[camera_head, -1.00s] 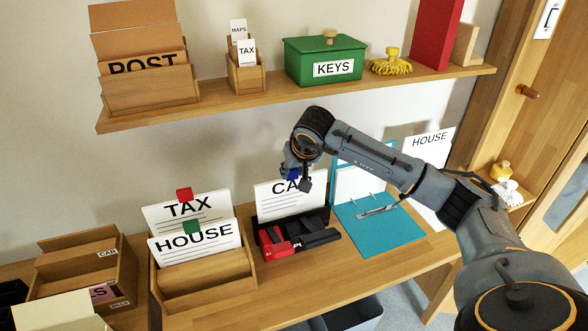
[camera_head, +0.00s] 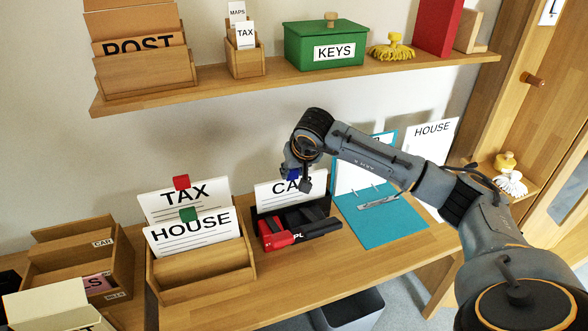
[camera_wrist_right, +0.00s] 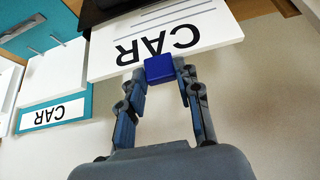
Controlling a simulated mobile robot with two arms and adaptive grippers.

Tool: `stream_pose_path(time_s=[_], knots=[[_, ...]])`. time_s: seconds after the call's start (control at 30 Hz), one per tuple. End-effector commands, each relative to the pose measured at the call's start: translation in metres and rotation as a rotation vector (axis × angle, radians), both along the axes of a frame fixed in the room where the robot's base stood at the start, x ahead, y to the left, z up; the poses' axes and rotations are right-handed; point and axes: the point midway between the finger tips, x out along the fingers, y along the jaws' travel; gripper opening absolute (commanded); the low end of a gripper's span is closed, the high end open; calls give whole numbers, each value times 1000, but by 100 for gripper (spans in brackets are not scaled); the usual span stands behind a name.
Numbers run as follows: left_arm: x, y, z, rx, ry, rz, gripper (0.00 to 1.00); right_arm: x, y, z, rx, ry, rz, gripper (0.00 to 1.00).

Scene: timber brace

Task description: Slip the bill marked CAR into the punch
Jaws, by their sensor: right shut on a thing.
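The white bill marked CAR (camera_head: 267,189) stands upright at the rear of the black punch (camera_head: 322,228) with the red part, on the desk. Its lower edge is hidden behind the punch, so I cannot tell how far it is in the slot. My right gripper (camera_head: 298,180) is above the bill. In the right wrist view my right gripper (camera_wrist_right: 160,82) is shut on the blue tab (camera_wrist_right: 160,69) at the edge of the CAR bill (camera_wrist_right: 200,35). The bill's far edge meets a dark body there. My left gripper is not in view.
A wooden rack (camera_head: 205,278) with TAX and HOUSE bills stands left of the punch. A teal binder (camera_head: 385,226) lies open to the right, with a HOUSE sheet (camera_head: 432,140) behind it. A shelf (camera_head: 290,75) runs above. Bare desk lies in front of the punch.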

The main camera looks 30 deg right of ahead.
Motion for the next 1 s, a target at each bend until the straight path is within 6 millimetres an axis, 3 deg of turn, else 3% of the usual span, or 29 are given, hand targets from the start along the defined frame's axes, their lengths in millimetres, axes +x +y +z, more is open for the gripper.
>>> stream_pose_path(time_s=[0.33, 0.37, 0.47, 0.67, 0.7, 0.8, 1.0], knots=[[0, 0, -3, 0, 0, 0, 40, 0, 0, -2, 0, -2, -1, 0], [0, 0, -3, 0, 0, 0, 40, 0, 0, -2, 0, -2, -1, 39], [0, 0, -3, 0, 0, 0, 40, 0, 0, -2, 0, -2, -1, 60], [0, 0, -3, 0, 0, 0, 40, 0, 0, -3, 0, -1, 0, 60], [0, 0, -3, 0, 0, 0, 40, 0, 0, -4, -1, 1, -1, 62], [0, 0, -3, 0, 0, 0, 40, 0, 0, -4, -1, 1, -1, 82], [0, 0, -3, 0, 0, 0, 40, 0, 0, -3, 0, 1, 0, 82]])
